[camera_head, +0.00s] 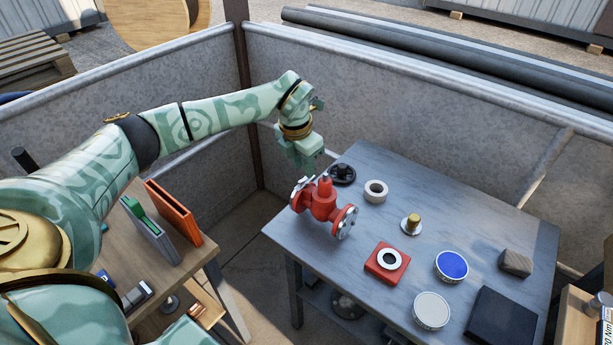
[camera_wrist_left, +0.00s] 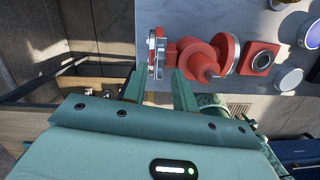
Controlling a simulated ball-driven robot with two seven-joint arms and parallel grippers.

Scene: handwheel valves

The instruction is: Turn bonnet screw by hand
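A red valve body (camera_head: 324,203) with grey end flanges stands on the grey-blue table near its left edge. A short red stem points up from its top. My left gripper (camera_head: 309,160) hangs just above and behind the valve, pointing down. In the left wrist view its two fingers (camera_wrist_left: 158,90) are apart with nothing held between them. There the valve body (camera_wrist_left: 196,56) and one flange lie past the fingertips; I cannot tell whether they touch. I cannot pick out a separate bonnet screw. My right gripper is not in view.
A black handwheel (camera_head: 342,173) lies behind the valve, with a white ring (camera_head: 376,190) beside it. A brass-topped part (camera_head: 411,223), a red square plate (camera_head: 387,263), blue-lidded and white-lidded tins, a dark box (camera_head: 500,318) and a brown block (camera_head: 516,262) occupy the right. Metal panels enclose the back.

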